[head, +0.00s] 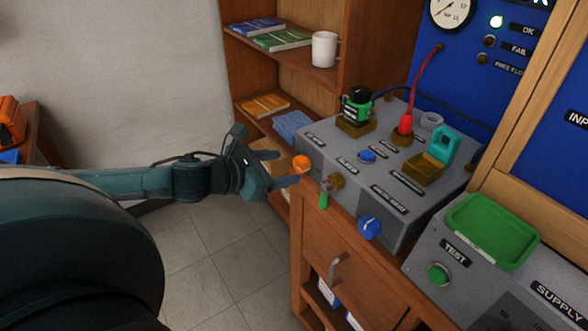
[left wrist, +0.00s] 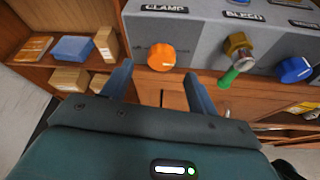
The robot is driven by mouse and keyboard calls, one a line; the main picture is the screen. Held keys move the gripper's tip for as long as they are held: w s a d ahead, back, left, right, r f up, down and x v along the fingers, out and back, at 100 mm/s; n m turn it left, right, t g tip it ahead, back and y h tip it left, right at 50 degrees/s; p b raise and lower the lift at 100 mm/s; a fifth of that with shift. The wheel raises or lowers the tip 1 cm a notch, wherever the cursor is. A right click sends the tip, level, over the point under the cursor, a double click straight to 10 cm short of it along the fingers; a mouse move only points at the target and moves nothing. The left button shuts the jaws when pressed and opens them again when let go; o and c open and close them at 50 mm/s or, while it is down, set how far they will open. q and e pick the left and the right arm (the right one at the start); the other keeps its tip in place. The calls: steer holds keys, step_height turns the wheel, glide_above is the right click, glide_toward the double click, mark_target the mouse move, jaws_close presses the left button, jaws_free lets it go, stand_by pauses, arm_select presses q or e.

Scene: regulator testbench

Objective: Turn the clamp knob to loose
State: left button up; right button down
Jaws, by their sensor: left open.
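The clamp knob is the orange round knob (head: 301,162) on the front face of the grey testbench (head: 394,222). In the left wrist view the orange knob (left wrist: 161,57) sits below the CLAMP label (left wrist: 164,8), with a pale mark low on its face. My left gripper (head: 283,168) is open just left of the knob in the head view. In the left wrist view its two fingers (left wrist: 157,85) point toward the knob, which lies between their lines, beyond the tips. The fingers look apart from the knob. My right gripper is not in view.
Right of the knob are a brass fitting (head: 336,181) with a green-handled part (head: 324,195) hanging, and a blue knob (head: 369,227). A wooden drawer cabinet (head: 318,240) stands below. Shelves (head: 282,50) with books and a white mug (head: 324,49) stand behind.

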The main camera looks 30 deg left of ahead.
mark_target(297, 165)
arm_select(q)
steer(key=shift+x, duration=1)
steer(key=shift+w+d+f, duration=0.15)
steer(key=shift+w+d, duration=0.05)
steer(key=shift+w, duration=0.35)
steer(key=shift+w+d+f, duration=0.25)
steer(key=shift+w+f, duration=0.05)
steer(key=shift+w, duration=0.15)
steer(key=shift+c, duration=0.3)
steer(key=c, duration=0.9)
